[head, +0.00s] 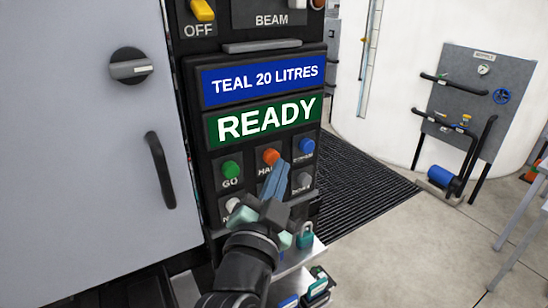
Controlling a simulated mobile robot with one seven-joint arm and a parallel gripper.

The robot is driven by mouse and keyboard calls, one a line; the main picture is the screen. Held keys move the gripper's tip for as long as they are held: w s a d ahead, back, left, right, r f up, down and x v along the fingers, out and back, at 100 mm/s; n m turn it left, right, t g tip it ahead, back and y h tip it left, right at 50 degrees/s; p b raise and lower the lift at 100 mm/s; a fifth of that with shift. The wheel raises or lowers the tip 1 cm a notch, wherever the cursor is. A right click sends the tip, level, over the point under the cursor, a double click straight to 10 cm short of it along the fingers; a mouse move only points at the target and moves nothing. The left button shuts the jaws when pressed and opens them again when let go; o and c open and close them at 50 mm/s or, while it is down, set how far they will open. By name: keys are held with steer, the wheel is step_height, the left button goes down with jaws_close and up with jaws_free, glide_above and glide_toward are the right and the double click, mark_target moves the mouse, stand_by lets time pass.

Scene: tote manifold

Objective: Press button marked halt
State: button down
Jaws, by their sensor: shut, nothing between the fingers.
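The orange button (271,157) is on the black control panel (202,166), in the top row of buttons. The label under it starts with "HA"; the rest is hidden behind my gripper. My gripper (279,167) is shut and empty, with its blue-grey fingers pointing up at the panel. The fingertips appear just below and right of the orange button; I cannot tell whether they touch the panel. The fingers hide part of the lower buttons.
A green GO button (230,170) is left of the orange one and a blue button (304,148) right of it. A sign (264,120) above reads READY. A grey cabinet door (90,220) with a handle fills the left. A teal padlock (305,237) hangs below.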

steer(key=shift+s+d, duration=0.25)
steer(key=shift+s, duration=0.05)
steer(key=shift+s+d+p, duration=0.3)
steer(key=shift+s+d, duration=0.45)
steer(key=shift+s, duration=0.3)
steer(key=shift+s+d+p, duration=0.25)
steer(key=shift+s+d, duration=0.45)
steer(key=shift+s, duration=0.3)
steer(key=s+r+n+t+y, duration=0.1)
steer(key=s+r+n+t, duration=0.1)
steer(key=r, duration=0.8)
steer(key=s+r+n+t+y+b, duration=0.1)
steer(key=s+r+n+t, duration=0.2)
steer(key=s+r, duration=0.3)
steer(key=s+r+n+t+y, duration=0.1)
steer(key=s+r+n+t, duration=0.2)
steer(key=r, duration=1.1)
steer(key=shift+s+n, duration=0.6)
steer(key=shift+s, duration=0.1)
steer(key=shift+a+f, duration=0.1)
steer(key=shift+a, duration=0.05)
